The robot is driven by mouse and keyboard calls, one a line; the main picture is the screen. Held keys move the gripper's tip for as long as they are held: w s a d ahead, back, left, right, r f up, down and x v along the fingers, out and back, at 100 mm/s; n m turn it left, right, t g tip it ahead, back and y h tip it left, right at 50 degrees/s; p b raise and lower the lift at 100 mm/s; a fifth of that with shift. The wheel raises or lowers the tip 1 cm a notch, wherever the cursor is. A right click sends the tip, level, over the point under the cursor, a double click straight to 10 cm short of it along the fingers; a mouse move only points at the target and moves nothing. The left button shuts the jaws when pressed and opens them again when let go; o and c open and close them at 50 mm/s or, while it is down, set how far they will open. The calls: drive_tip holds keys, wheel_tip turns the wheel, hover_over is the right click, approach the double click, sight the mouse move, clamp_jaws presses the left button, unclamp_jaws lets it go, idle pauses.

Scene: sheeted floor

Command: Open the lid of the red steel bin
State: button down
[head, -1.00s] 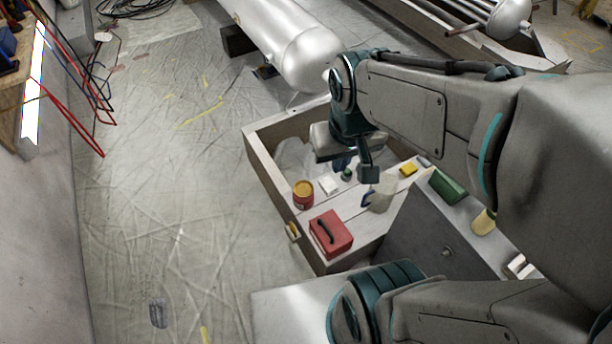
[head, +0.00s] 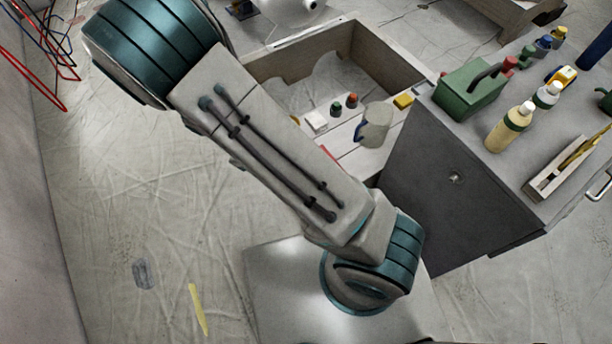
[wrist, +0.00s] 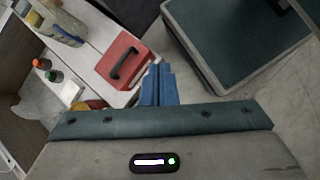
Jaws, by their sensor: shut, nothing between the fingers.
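The red steel bin (wrist: 124,60), a small red box with a black handle on its top, sits on the pale plank surface in the wrist view. Its top looks closed. In the head view only a small red sliver of it (head: 331,152) shows beside my arm, which hides the rest. My gripper (wrist: 158,72), with blue fingers, is shut and empty. In the wrist view its fingertips lie just right of the bin's near right side; I cannot tell whether they touch it. The gripper is hidden behind my arm in the head view.
A jug (head: 373,126), a white block (head: 316,121) and small bottles (head: 351,100) stand on the planks by the open wooden crate (head: 400,62). A grey cabinet (head: 425,165) to the right bears a green toolbox (head: 468,92) and several bottles. Sheeted floor lies open at left.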

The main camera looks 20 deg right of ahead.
wheel_tip(320, 180, down, 20)
drive_tip(key=w+a+n+t+h+b, duration=0.2)
drive_tip(key=n+t+h+b, duration=0.45)
drive_tip(key=n+b, duration=0.2)
drive_tip(key=w+d+f+n+t+h+b, duration=0.1)
drive_tip(key=w+d+b, duration=0.2)
drive_tip(key=d, duration=0.8)
drive_tip(key=shift+w+d+b, duration=0.3)
drive_tip(key=shift+w+d, duration=0.1)
drive_tip(key=shift+w, duration=0.15)
drive_tip(key=shift+r, duration=0.15)
drive_tip(key=shift+d+r+p, duration=0.15)
drive_tip(key=shift+r+p, duration=0.05)
drive_tip(key=shift+p, duration=0.65)
